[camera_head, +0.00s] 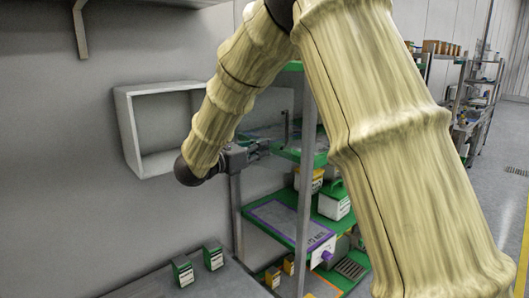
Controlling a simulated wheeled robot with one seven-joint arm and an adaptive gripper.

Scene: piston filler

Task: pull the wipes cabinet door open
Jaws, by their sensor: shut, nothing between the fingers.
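A pale grey box-shaped cabinet (128,131) is fixed to the wall left of centre. I see its frame and a plain grey inside, with no label that I can read. Its right part is hidden behind my arm, and I cannot make out a door or handle on it for certain. My gripper (264,149) is right of the cabinet, apart from its visible frame, with its fingers pointing right. It is shut and holds nothing. A thin grey upright bar (286,128) shows just beyond the fingers; I cannot tell what it belongs to or whether they touch.
A metal rack with green shelves (274,222) stands behind and below my gripper, holding boxes and a white container (334,202). Two small green-and-white boxes (183,271) (214,256) stand on a grey surface at lower left. Open floor (498,178) lies at right.

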